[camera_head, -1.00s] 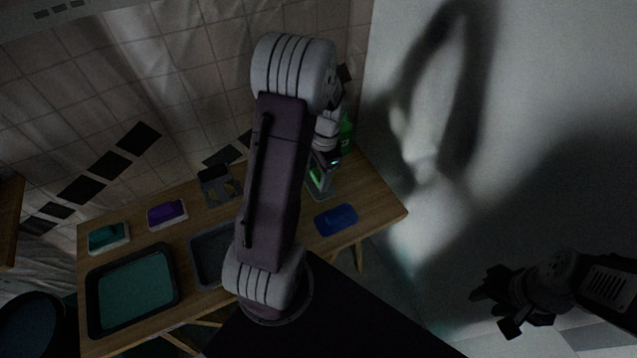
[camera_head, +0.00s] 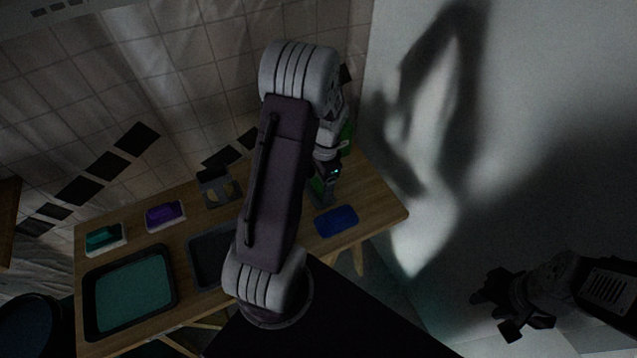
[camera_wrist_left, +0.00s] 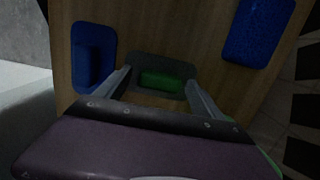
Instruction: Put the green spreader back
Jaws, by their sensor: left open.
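The green spreader (camera_wrist_left: 168,81) lies on a grey base (camera_wrist_left: 148,63) on the wooden table in the left wrist view. My left gripper (camera_wrist_left: 158,90) is open, with one finger on each side of it. In the head view only a sliver of green (camera_head: 317,187) shows beside my left gripper (camera_head: 326,199), partly hidden by the arm. I cannot tell whether the fingers touch the spreader. My right gripper (camera_head: 507,308) is open and empty at the lower right, away from the table.
A grey holder (camera_head: 218,187), a purple block (camera_head: 164,214), a teal block (camera_head: 103,238) and a teal-lined tray (camera_head: 131,292) are on the table's left. My arm hides the middle.

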